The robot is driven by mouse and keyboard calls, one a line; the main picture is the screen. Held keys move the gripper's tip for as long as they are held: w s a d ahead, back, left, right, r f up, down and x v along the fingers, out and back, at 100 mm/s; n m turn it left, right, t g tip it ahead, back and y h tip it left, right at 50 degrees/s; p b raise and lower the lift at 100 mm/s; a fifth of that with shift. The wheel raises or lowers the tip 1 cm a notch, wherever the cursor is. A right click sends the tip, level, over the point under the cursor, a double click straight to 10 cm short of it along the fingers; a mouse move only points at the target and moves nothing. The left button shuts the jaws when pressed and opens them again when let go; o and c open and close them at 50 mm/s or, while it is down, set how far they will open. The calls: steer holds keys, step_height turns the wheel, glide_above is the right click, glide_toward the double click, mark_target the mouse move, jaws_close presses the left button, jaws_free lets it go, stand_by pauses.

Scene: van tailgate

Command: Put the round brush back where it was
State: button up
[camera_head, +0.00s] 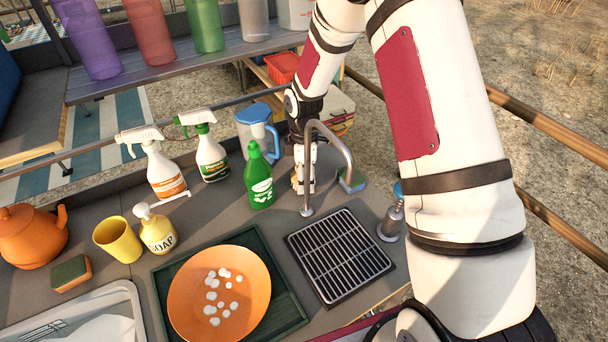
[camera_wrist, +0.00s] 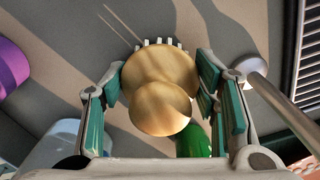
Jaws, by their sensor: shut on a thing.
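The round brush (camera_wrist: 160,75) fills the middle of the wrist view. It has a pale wooden body with a smaller round knob and a row of white bristles along its far edge. My gripper (camera_wrist: 160,92) is shut on it, a green-padded finger on each side. In the head view my gripper (camera_head: 304,178) points down over the grey counter (camera_head: 225,215), between the green bottle and the tap. There the brush is mostly hidden by the fingers. I cannot tell whether its bristles touch the counter.
The green bottle (camera_head: 258,178) and blue-lidded pitcher (camera_head: 258,130) stand close left of my gripper. The curved tap (camera_head: 345,150) is close on the right. A black drain grate (camera_head: 340,255) and orange plate (camera_head: 190,295) lie nearer. Two spray bottles (camera_head: 210,155) stand farther left.

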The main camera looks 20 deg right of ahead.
steer(key=o, duration=1.1)
steer(key=shift+f, duration=0.15)
step_height(320, 180, up, 12)
steer(key=shift+r+b, duration=0.2)
steer(key=shift+b, duration=0.3)
